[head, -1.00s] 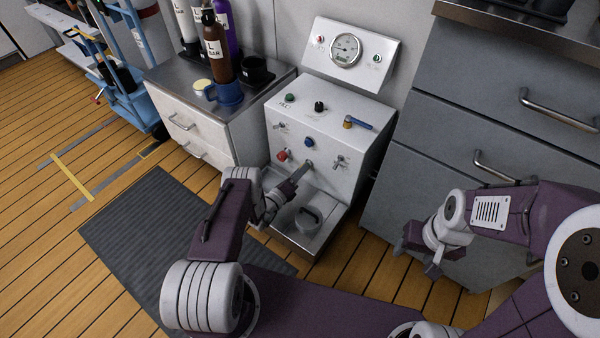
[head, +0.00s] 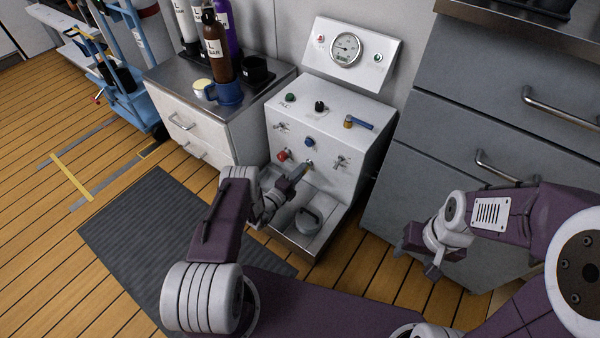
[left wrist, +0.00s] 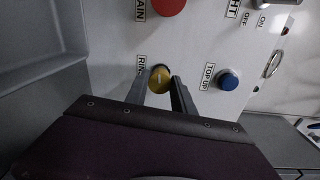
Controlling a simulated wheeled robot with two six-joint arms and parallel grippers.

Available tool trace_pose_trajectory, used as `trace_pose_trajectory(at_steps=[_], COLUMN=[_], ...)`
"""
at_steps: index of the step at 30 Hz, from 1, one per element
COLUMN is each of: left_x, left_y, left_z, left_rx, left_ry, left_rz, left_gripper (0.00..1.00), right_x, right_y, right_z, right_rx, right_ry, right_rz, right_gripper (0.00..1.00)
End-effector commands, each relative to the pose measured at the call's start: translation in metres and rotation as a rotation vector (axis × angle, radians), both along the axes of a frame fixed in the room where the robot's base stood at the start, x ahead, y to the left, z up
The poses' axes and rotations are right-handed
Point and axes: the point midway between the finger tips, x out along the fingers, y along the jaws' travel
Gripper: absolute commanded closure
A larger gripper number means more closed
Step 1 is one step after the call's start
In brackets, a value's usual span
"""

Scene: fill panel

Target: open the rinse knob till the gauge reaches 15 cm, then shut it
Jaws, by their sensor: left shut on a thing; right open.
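The rinse knob is yellow, with a partly covered label beginning "RIN"; in the left wrist view the knob (left wrist: 160,79) sits between my left fingertips. My left gripper (left wrist: 161,88) is shut on it. In the head view my left gripper (head: 303,170) reaches the lower front of the white panel and largely hides the knob. The round gauge (head: 345,48) is on the sloped upper panel; its reading is too small to tell. My right gripper (head: 418,250) is open and empty, away from the panel, in front of the grey drawers.
A blue "TOPUP" knob (left wrist: 228,80) and a red knob (left wrist: 172,4) are close to the rinse knob. A blue-handled lever (head: 358,124) is on the panel's top. A tray (head: 335,232) with a round grey item juts out below. Grey drawers (head: 455,150) stand at right.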

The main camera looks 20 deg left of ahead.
Motion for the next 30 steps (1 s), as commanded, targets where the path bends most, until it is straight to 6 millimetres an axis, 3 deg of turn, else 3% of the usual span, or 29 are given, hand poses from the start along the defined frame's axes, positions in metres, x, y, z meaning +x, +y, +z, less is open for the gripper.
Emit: trace_pose_trajectory(at_steps=[8,9,10,11,21,30], left_x=[-0.002,-0.002,-0.002,-0.001,-0.005,-0.064], left_y=[-0.001,-0.001,-0.001,-0.001,0.002,0.024], left_z=[-0.002,-0.002,-0.002,-0.002,0.002,0.008], left_rx=[0.000,0.000,0.000,0.000,0.001,-0.001], left_ry=[0.006,0.006,0.004,0.004,0.003,0.005], left_rz=[-0.002,-0.002,-0.002,-0.002,0.000,0.003], left_gripper=[1.00,0.59,0.51,0.49,0.49,0.49], right_x=[0.000,0.000,0.000,0.000,0.000,0.000], right_y=[0.000,0.000,0.000,0.000,0.000,0.000], right_z=[0.000,0.000,0.000,0.000,0.006,0.044], right_rx=[0.000,0.000,0.000,0.000,0.000,0.000], right_ry=[0.000,0.000,0.000,0.000,0.000,0.000], right_rz=[0.000,0.000,0.000,0.000,0.000,0.000], right_gripper=[0.44,0.44,0.44,0.44,0.44,0.44])
